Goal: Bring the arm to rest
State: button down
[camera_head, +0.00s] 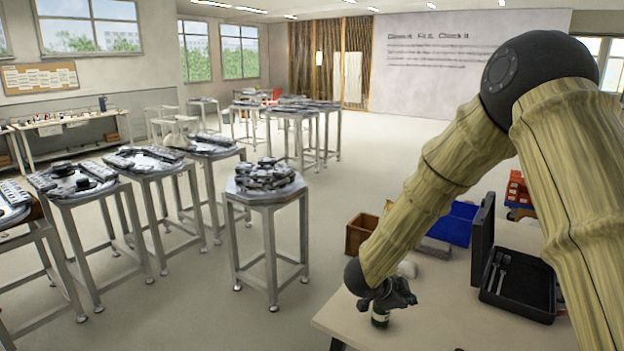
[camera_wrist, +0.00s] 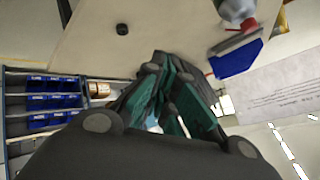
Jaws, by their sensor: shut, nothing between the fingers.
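My arm, in pale wood-grained sleeves with black joints, reaches down over the tan table (camera_head: 450,325) at the right of the head view. My gripper (camera_head: 392,298) is low over the table's left part. In the wrist view its dark fingers with green inner faces (camera_wrist: 172,105) are shut together and empty.
An open black case (camera_head: 515,290) lies on the table, right of the gripper. A blue bin (camera_head: 453,222) and a brown box (camera_head: 361,233) are behind. Metal stands with parts, such as one octagonal stand (camera_head: 264,192), fill the left. The floor between is clear.

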jog(key=s+d+f+n+y+b, duration=0.1)
jog(key=s+f+n, duration=0.5)
jog(key=f, duration=0.5)
jog(key=s+d+f+n+y+b, duration=0.1)
jog(key=s+f+n+y, duration=0.15)
jog(key=s+f, duration=0.75)
jog(key=s+a+f+n+g+y, duration=0.1)
jog(key=s+f+n, duration=0.2)
jog(key=s, duration=0.7)
jog(key=s+a+f+n+g+y, duration=0.1)
jog(key=s+f+n+g+y, duration=0.1)
jog(key=s+f, duration=0.4)
jog(key=s+a+f+n+g+y+b, duration=0.1)
jog(key=s+f+n, duration=0.4)
jog(key=s, duration=0.9)
jog(key=shift+s+a+g, duration=0.3)
jog(key=shift+g, duration=0.3)
